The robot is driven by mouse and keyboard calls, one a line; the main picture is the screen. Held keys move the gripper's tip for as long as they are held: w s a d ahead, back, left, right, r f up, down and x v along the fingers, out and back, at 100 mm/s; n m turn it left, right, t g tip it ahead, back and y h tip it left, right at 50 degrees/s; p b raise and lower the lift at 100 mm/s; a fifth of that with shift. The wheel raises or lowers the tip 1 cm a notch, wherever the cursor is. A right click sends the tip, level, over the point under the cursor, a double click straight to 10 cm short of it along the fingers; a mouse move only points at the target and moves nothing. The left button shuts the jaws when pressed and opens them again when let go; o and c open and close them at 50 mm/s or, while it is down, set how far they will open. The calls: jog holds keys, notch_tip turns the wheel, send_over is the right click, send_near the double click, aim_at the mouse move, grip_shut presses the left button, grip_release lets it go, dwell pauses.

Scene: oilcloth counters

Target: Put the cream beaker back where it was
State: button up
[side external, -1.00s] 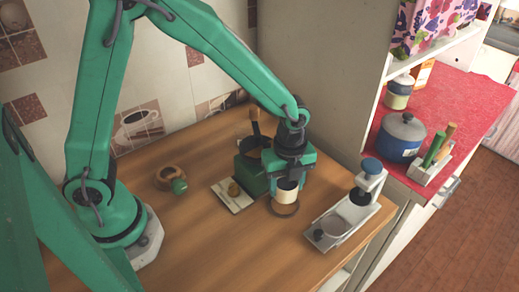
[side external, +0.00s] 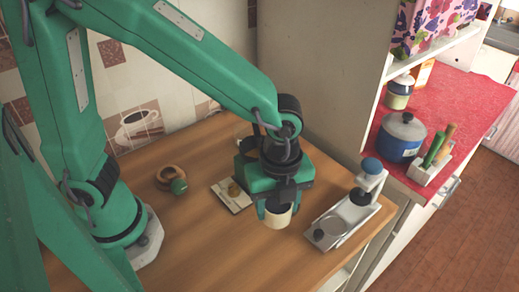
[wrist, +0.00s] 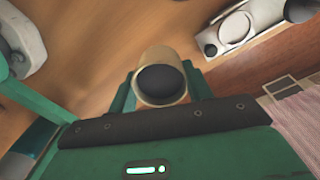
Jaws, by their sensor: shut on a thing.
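The cream beaker (side external: 277,218) is held between the fingers of my gripper (side external: 277,209), towards the front of the wooden table. In the wrist view the beaker (wrist: 156,56) sits between the green fingers of my gripper (wrist: 162,92), with its dark opening or inside facing the camera. It looks raised off the table, though its height is hard to judge. The dark ring on the table under the beaker earlier is hidden from the side now, so I cannot tell what it marks.
A silver stand with a round plate (side external: 335,228) and blue knob is right of my gripper. A pale square tile (side external: 232,197) with a small brass-coloured piece is left. A brown ring-shaped object (side external: 170,178) lies further left. The wooden table's front left is clear.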

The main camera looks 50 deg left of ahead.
dwell(0.6)
jog(key=shift+s+a+f+n, duration=0.15)
jog(key=shift+s+f+n, duration=0.55)
jog(key=shift+s+n, duration=0.35)
jog(key=shift+s+a+f+n, duration=0.15)
jog(key=shift+s+f+n, duration=0.5)
jog(key=shift+s+n, duration=0.4)
jog(key=shift+w+f, duration=0.1)
jog(key=shift+f, duration=2.15)
jog(key=shift+f, duration=0.1)
jog(key=shift+f, duration=1.65)
jog(key=shift+f, duration=0.1)
jog(key=o, duration=1)
